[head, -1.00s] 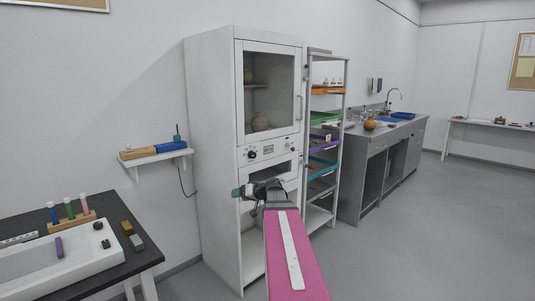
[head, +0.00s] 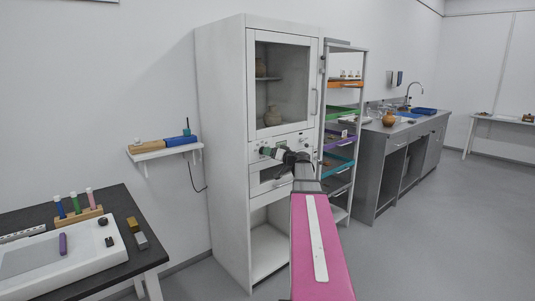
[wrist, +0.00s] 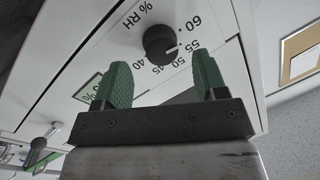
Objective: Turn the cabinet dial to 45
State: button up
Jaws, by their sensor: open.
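The dark round dial (wrist: 160,44) sits on the white cabinet front in the wrist view. A scale marked % RH, with 40, 45, 50, 55 and 60, runs around it. Its pale mark points toward the 50 to 55 side; the exact reading is hard to tell. My gripper (wrist: 163,78) is open, with its two green fingers apart and the dial beyond the gap, not between the tips. In the head view my gripper (head: 270,153) is at the control panel of the white cabinet (head: 224,150) and covers part of it.
A green display (wrist: 88,90) is partly hidden behind a finger. The cabinet's glass door (head: 283,85) is shut above the panel. A rack of coloured trays (head: 343,112) stands to the right. A wall shelf (head: 164,153) and black table (head: 150,257) are on the left.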

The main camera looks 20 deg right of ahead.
jog(key=shift+x, duration=1.4)
jog(key=shift+s, duration=0.1)
jog(key=c, duration=0.9)
jog(key=shift+a, duration=0.1)
jog(key=shift+c, duration=0.2)
jog(key=shift+m, duration=0.4)
jog(key=m+t+h, duration=0.1)
jog(key=m, duration=0.7)
jog(key=m+t+h, duration=0.1)
jog(key=m, duration=0.8)
jog(key=m+h, duration=0.1)
jog(key=m, duration=0.7)
jog(key=shift+s+a+f+t, duration=0.1)
jog(key=shift+a+f+t, duration=0.1)
jog(key=shift+t, duration=0.2)
jog(key=shift+m, duration=0.4)
